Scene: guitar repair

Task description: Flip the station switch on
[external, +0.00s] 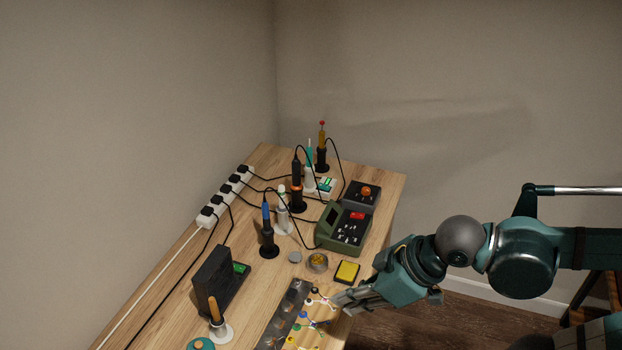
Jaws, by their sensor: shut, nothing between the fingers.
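A green station (343,226) with a dark sloped panel stands on the wooden bench. A red switch-like piece (357,216) shows on its top; I cannot tell its position. A smaller dark box (362,194) with an orange knob stands just behind it. My gripper (338,301) is shut and empty, low over the bench's right edge. It is nearer the camera than the station and apart from it. Its fingertips are beside the colourful small parts on a mat, and I cannot tell whether they touch.
A yellow sponge tray (347,272) and a round tin (317,262) lie between my gripper and the station. Soldering irons in stands (268,240) line the left. A power strip (226,194) with cables runs along the wall. A dark upright device (213,279) stands front left.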

